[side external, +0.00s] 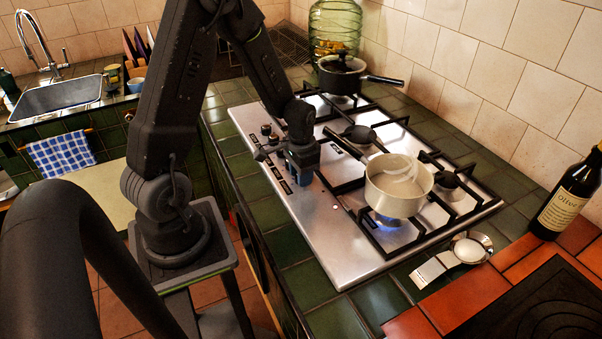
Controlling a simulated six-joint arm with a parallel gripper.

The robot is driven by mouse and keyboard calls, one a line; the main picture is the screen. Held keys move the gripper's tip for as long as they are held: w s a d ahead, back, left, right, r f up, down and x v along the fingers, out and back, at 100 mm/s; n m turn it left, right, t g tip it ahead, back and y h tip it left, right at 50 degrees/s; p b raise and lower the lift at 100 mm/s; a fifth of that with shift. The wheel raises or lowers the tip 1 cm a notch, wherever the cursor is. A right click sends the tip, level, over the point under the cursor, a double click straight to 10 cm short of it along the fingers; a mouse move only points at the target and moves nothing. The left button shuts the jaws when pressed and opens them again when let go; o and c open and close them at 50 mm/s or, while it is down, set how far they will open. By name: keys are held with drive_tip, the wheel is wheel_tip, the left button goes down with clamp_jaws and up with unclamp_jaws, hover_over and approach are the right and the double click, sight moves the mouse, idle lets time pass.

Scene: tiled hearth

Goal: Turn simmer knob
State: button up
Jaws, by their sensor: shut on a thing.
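The steel hob (325,240) is set in a green tiled counter, with a row of dark knobs along its left side. Two knobs (270,133) show just beyond my gripper. My gripper (302,180) points down at the near end of this row and is shut on a knob there. The simmer knob is mostly hidden by the gripper, so its angle cannot be told. A cream saucepan (392,192) with pale contents stands on the front burner. A blue flame (390,222) shows under it.
A black lidded pan (340,76) stands on the back burner, its handle pointing right. A dark oil bottle (572,198) stands at far right. A glass jar (335,30) stands behind. The hob's front strip is clear.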

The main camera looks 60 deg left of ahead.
drive_tip(key=n, duration=0.4)
drive_tip(key=shift+n, duration=0.3)
drive_tip(key=n, duration=0.3)
drive_tip(key=shift+n, duration=0.3)
drive_tip(key=n, duration=0.3)
drive_tip(key=shift+n, duration=2.1)
drive_tip(key=o, duration=0.6)
drive_tip(key=shift+o, duration=0.2)
drive_tip(key=shift+r, duration=0.1)
